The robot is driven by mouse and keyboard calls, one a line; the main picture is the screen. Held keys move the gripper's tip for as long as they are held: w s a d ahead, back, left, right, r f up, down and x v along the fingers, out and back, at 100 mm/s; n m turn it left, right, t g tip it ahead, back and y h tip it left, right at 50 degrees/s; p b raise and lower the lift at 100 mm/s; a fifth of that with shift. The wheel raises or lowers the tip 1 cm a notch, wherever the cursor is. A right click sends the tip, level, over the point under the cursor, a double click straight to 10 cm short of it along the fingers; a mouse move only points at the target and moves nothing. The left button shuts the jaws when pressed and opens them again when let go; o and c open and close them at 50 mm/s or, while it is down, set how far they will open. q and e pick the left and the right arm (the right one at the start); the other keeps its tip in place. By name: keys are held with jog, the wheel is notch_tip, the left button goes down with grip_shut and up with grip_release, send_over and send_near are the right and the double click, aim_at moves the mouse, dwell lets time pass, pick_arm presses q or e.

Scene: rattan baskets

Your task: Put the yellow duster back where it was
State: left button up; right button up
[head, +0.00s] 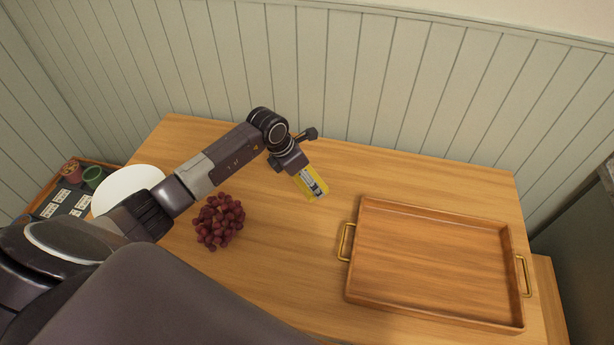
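The yellow duster (312,184) is a small yellow block with a grey and white face. It is near the middle of the wooden table, at the end of my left gripper (300,170). My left arm reaches in from the left, and its gripper appears shut on the duster's upper end. The fingertips are small and partly hidden. Whether the duster's lower end touches the table is hard to tell. My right gripper is not in view.
A bunch of red grapes (218,222) lies left of the duster. A wooden tray with brass handles (435,202) stands empty on the right. A white plate (128,182) is partly behind my arm. A dark-surfaced tray (62,218) with small pots is far left. The table between grapes and empty tray is clear.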

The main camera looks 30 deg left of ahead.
pick_arm(q)
jog(key=o, duration=0.7)
jog(key=shift+f, duration=0.2)
jog(key=shift+c, duration=0.2)
jog(key=o, duration=0.4)
jog(key=shift+o, duration=0.2)
jog(key=shift+r, duration=0.1)
jog(key=shift+a+r, duration=0.1)
jog(key=shift+r, duration=0.2)
jog(key=b+v, duration=0.2)
jog(key=v, duration=0.9)
jog(key=shift+r+b, duration=0.3)
jog(key=shift+r, duration=0.05)
jog(key=shift+s, duration=0.15)
